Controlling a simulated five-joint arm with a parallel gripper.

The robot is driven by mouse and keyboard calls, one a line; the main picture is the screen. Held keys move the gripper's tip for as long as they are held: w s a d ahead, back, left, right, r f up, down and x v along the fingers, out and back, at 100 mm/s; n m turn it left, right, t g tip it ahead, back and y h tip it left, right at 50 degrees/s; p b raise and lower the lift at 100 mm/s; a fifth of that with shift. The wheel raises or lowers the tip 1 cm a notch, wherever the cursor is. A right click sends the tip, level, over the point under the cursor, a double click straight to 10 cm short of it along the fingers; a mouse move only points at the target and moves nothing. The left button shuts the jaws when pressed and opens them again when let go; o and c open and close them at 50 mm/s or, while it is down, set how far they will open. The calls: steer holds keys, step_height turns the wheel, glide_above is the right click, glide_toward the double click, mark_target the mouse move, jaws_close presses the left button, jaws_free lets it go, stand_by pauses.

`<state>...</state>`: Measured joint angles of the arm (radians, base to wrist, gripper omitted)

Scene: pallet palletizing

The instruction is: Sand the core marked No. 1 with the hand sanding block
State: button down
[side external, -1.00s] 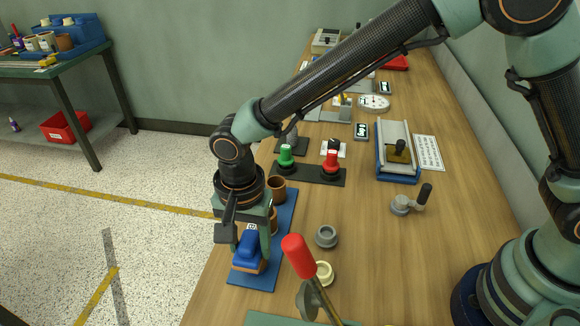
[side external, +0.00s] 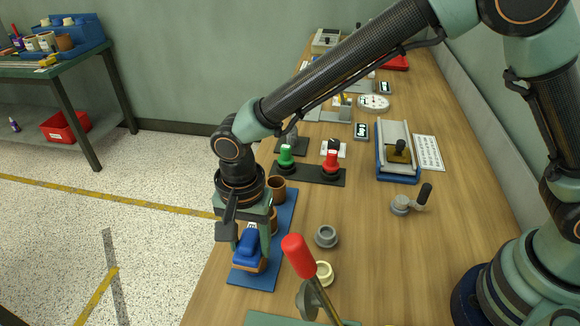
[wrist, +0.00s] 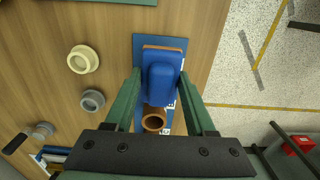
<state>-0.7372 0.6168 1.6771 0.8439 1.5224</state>
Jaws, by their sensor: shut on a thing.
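The hand sanding block has a blue grip and a tan-brown base (side external: 248,246). It is at the front end of the blue mat (side external: 284,233); I cannot tell whether it touches the mat. My gripper (side external: 251,240) points down, with its fingers on either side of the blue grip. In the wrist view the block (wrist: 161,83) lies between the two green fingers (wrist: 160,72). A brown hollow core (side external: 276,186) stands on the mat behind my gripper, and another (side external: 274,221) is partly hidden by it. One core (wrist: 153,120) shows beside the block in the wrist view. No number is readable.
A red-handled lever (side external: 300,256) rises close to the right of the mat. A cream ring (side external: 323,273) and a grey ring (side external: 326,236) sit on the wooden bench. Green (side external: 286,156) and red (side external: 331,158) knobs stand behind the mat. The bench's left edge runs beside the mat.

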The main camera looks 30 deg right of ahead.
steer(key=shift+s+a+f, duration=0.1)
steer(key=shift+s, duration=0.2)
steer(key=shift+w+d, duration=1)
steer(key=shift+s+a+r, duration=0.2)
steer(key=shift+s+a, duration=0.75)
steer(key=shift+a, duration=0.1)
steer(key=shift+w+d+f, duration=0.1)
steer(key=shift+w+d, duration=0.85)
steer(key=shift+w, duration=0.05)
steer(key=shift+s+a+f, duration=0.2)
steer(key=shift+s+a, duration=0.65)
steer(key=shift+s, duration=0.15)
steer(key=shift+w+d, duration=0.95)
steer(key=shift+d, duration=0.05)
